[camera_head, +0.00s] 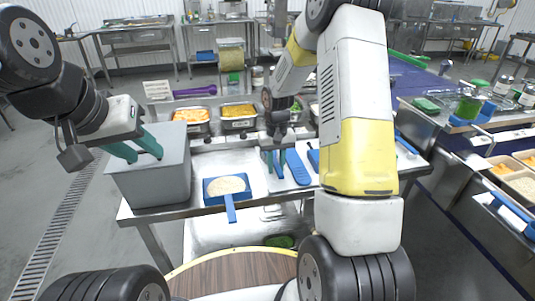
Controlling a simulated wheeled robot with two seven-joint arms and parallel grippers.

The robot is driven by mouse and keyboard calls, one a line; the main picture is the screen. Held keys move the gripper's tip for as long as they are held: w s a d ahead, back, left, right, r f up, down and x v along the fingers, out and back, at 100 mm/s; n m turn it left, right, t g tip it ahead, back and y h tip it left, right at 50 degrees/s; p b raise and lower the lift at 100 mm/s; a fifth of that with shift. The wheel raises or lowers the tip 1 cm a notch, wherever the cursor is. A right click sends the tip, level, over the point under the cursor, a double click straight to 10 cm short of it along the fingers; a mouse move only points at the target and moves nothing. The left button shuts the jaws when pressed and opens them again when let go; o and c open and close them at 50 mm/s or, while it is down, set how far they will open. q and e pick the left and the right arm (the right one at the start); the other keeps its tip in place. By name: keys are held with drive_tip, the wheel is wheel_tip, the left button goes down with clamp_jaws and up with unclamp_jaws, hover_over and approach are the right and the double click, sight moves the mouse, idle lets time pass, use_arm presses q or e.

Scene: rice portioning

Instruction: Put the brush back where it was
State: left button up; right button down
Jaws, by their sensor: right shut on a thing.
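My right gripper (276,158) points down over the middle of the counter, its teal fingers shut on a slim blue thing (282,160). This looks like the brush, but my fingers hide much of it and I cannot make out bristles. A blue paddle-shaped piece (297,167) lies on a white board (281,184) just right of these fingers. My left gripper (137,149) is at the left, over the grey bin (150,180), with its teal fingers apart and nothing between them.
My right arm hides the counter's right part. A conveyor and more food trays stand at right.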

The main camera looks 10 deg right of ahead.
drive_tip(key=c, duration=1.2)
unclamp_jaws()
drive_tip(key=shift+f, duration=0.1)
drive_tip(key=s+r+t, duration=0.1)
drive_tip(key=s+r, duration=0.2)
drive_tip(key=r, duration=0.7)
drive_tip(key=s+r+t, duration=0.1)
drive_tip(key=s+r, duration=0.1)
drive_tip(key=r, duration=0.8)
drive_tip(key=s+a+r+t+y, duration=0.1)
drive_tip(key=s+r+t, duration=0.1)
drive_tip(key=s, duration=0.7)
drive_tip(key=s+a+r+t+y, duration=0.1)
drive_tip(key=s+r, duration=0.4)
drive_tip(key=s, duration=0.5)
drive_tip(key=shift+s+r+t, duration=0.15)
drive_tip(key=shift+r+t, duration=0.05)
drive_tip(key=shift+t, duration=0.4)
drive_tip(key=shift+a, duration=0.1)
